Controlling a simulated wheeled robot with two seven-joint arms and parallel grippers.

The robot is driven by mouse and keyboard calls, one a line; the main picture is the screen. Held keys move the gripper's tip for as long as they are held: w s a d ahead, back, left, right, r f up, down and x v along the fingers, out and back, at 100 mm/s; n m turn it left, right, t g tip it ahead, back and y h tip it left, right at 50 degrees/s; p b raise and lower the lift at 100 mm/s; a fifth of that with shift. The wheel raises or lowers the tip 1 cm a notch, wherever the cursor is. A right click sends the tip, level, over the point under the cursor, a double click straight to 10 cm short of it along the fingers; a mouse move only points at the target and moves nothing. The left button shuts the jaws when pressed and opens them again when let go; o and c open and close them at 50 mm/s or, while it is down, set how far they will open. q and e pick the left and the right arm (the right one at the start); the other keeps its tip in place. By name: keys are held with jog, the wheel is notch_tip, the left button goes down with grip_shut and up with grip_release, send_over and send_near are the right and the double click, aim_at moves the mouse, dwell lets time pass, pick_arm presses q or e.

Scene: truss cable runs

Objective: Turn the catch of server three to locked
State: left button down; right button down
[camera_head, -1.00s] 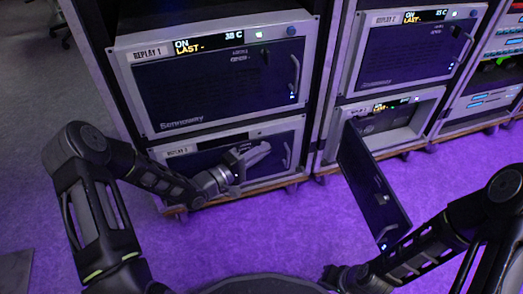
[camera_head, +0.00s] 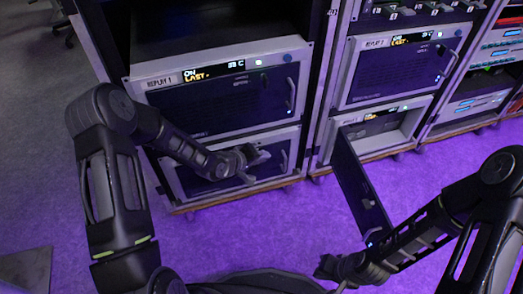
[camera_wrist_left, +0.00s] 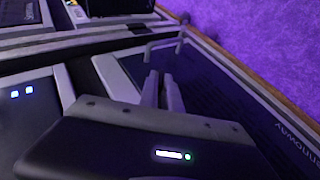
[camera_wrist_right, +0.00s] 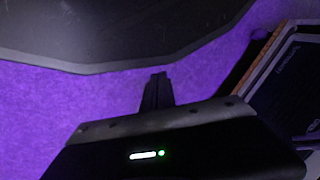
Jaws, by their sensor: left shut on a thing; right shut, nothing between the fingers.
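Server three (camera_head: 188,185) is the lower unit in the left rack, below the one labelled REPLAY 1. Its dark door is closed, and my left arm covers its label and much of its front. My left gripper (camera_head: 262,158) is at the right part of this door, left of the door handle (camera_head: 284,160). In the left wrist view its fingers (camera_wrist_left: 161,80) are close together, with the bent handle (camera_wrist_left: 166,42) just beyond the tips. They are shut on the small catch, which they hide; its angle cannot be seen. My right gripper (camera_head: 328,268) is shut and empty over the floor.
The lower unit of the middle rack has its door (camera_head: 362,188) swung open towards me, close to my right gripper. REPLAY 1 (camera_head: 215,100) is closed above server three. The purple floor (camera_head: 290,225) between the rack and me is clear.

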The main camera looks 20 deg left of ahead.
pick_arm(q)
jog(key=shift+w+d+r+m+g+y+p, duration=0.1)
jog(key=shift+d+r+m+g+y+p, duration=0.2)
jog(key=shift+r+g+y+p, duration=0.35)
jog(key=g+y+p, duration=0.1)
jog(key=y+p, duration=0.1)
jog(key=m+g+y+p, duration=0.1)
jog(key=p, duration=0.2)
jog(key=shift+w+d+f+y, duration=0.1)
jog(key=shift+w+d+y, duration=0.1)
jog(key=shift+y, duration=0.15)
jog(key=shift+f+g+y+p, duration=0.1)
jog(key=shift+g+y+p, duration=0.5)
jog(key=shift+p, duration=0.15)
jog(key=shift+f+m+g+y+p, duration=0.15)
jog(key=shift+m+g+y+p, duration=0.15)
jog(key=shift+g+y+p, duration=0.35)
pick_arm(e)
notch_tip(320, 180, up, 10)
jog(key=s+a, duration=0.1)
jog(key=s, duration=0.1)
jog(key=shift+a+f+g, duration=0.25)
jog(key=shift+a+g, duration=0.05)
jog(key=shift+a, duration=0.05)
pick_arm(q)
jog(key=c, duration=1.6)
grip_release()
jog(key=shift+o, duration=0.2)
